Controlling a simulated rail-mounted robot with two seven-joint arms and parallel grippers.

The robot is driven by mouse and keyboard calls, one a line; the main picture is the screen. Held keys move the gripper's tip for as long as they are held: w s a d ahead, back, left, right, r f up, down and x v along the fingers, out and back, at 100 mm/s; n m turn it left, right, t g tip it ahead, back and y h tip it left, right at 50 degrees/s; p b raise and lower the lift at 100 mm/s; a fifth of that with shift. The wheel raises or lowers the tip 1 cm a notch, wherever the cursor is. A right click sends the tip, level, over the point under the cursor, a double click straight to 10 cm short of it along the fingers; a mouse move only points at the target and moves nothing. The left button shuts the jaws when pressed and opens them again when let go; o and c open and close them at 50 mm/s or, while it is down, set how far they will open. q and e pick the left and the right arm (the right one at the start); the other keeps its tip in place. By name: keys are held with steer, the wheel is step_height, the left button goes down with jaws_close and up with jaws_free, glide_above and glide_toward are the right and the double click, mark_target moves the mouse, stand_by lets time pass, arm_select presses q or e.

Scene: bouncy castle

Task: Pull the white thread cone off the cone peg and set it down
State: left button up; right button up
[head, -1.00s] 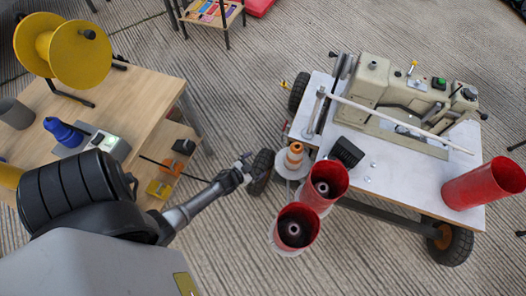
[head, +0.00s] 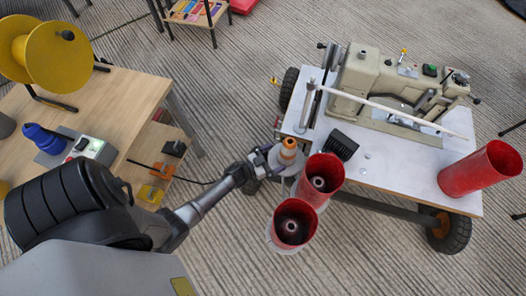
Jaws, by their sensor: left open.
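My left gripper (head: 271,160) is open, close against the left side of this cone. Its fingers are small in the picture, and I cannot tell whether they touch the cone or reach around it. My right gripper is not in view.
Two open red cylinders (head: 325,168) (head: 293,207) stand just right of and below the cone. A black box (head: 341,146) and a beige sewing machine (head: 400,85) are on the cart. A wooden table (head: 120,90) with a yellow spool (head: 58,55) stands left.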

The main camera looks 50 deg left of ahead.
mark_target(288, 151)
arm_select(q)
steer(key=shift+w+d+b, duration=0.15)
steer(key=shift+w+b, duration=0.2)
steer(key=shift+w, duration=0.7)
steer(key=shift+w+d+b, duration=0.2)
steer(key=shift+w+b, duration=0.1)
steer(key=shift+w, duration=0.7)
steer(key=shift+w+d+b, duration=0.15)
steer(key=shift+w+b, duration=0.2)
steer(key=shift+w, duration=0.7)
steer(key=c, duration=1.1)
steer(key=shift+c, duration=0.2)
steer(key=shift+r, duration=0.2)
